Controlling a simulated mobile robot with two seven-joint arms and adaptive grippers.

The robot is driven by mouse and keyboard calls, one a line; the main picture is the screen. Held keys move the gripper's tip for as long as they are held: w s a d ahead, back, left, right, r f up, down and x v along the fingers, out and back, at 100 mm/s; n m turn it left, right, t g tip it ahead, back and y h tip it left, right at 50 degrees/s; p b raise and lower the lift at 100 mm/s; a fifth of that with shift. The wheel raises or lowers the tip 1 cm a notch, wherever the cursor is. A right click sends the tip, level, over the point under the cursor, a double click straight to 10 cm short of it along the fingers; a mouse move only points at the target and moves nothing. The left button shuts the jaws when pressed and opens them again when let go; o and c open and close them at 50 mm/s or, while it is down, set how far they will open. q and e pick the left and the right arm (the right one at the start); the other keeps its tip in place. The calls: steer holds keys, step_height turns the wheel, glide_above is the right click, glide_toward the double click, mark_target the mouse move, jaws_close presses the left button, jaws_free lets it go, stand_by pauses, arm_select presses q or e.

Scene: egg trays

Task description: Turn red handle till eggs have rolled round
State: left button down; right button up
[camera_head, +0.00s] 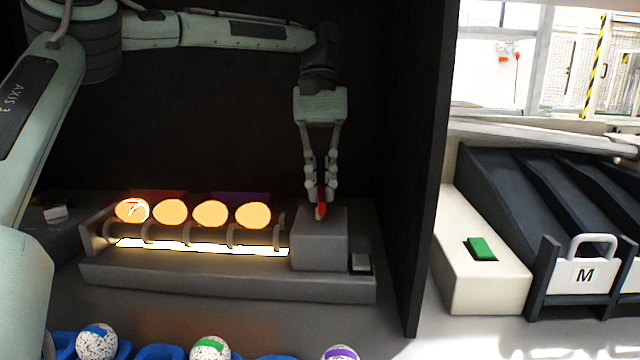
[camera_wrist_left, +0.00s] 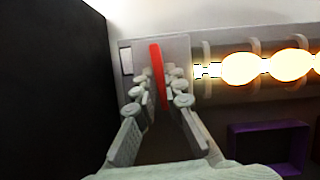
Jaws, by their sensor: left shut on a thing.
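Several eggs (camera_head: 211,213) glow orange in a row on the lit roller rack (camera_head: 190,251). The leftmost egg (camera_head: 132,210) has a red mark on it. The red handle (camera_head: 320,203) stands on the grey block at the right end of the rack. My left gripper (camera_head: 319,194) comes down from above and is shut on the red handle. In the left wrist view the red handle (camera_wrist_left: 158,76) lies between the fingers, and part of the glowing row (camera_wrist_left: 247,69) shows to its right. My right gripper is not in view.
A dark partition (camera_head: 425,170) stands to the right of the rack. Speckled eggs (camera_head: 97,342) sit in blue holders at the front edge.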

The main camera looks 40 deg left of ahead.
arm_select(q)
steer(key=shift+w+d+m+g+y, duration=0.15)
steer(key=shift+m+y, duration=0.3)
steer(key=shift+m, duration=0.8)
steer(key=shift+s+m+g+y, duration=0.1)
steer(key=shift+m+g+y, duration=0.25)
steer(key=shift+m, duration=0.9)
steer(key=c, duration=1.6)
jaws_free()
